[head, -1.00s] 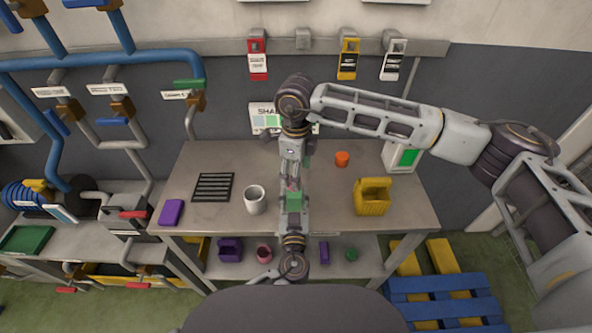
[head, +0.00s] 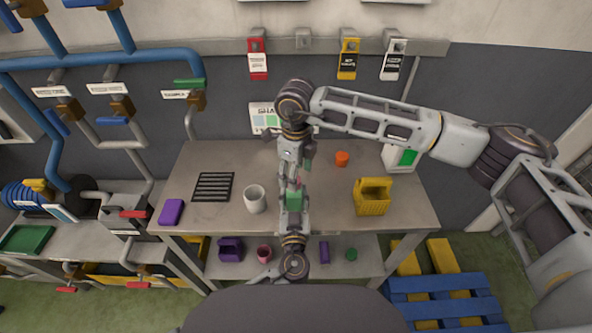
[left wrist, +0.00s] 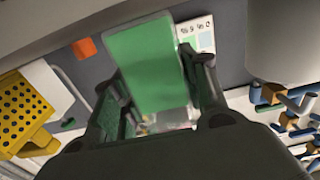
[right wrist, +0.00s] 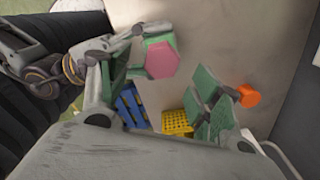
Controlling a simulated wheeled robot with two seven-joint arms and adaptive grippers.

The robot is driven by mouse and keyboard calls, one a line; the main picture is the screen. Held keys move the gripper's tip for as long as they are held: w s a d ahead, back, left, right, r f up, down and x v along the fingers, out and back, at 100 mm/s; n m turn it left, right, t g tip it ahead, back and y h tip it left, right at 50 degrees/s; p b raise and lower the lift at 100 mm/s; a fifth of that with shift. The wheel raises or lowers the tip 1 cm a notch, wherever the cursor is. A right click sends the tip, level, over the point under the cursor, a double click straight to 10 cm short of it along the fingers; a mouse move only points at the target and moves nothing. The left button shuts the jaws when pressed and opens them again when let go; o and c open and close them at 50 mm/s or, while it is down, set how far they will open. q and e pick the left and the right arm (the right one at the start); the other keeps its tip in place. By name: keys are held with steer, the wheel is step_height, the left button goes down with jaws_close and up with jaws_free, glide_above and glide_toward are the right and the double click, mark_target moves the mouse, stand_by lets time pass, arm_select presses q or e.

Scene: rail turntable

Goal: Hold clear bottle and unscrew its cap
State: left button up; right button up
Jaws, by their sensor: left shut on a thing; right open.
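The bottle shows as a green block-like body (head: 294,200) with a pink six-sided cap (right wrist: 161,60); it does not look clear. It stands over the middle of the workbench in the head view. My left gripper (head: 293,215) comes up from below and is shut on the bottle's body. In the right wrist view the cap lies beyond the fingertips, nearer the left finger, apart from the pads.
The workbench (head: 330,205) carries a white mug (head: 255,199), a black grille (head: 213,187), a purple block (head: 171,212), an orange piece (head: 342,158) and a yellow basket (head: 372,197). Wall pipes are at left; a blue pallet (head: 440,300) lies at lower right.

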steer(key=shift+f, duration=1.6)
steer(key=c, duration=1.3)
steer(key=shift+n, duration=0.4)
steer(key=shift+w+n, duration=0.1)
steer(key=shift+n, duration=2.5)
steer(key=shift+n, duration=0.3)
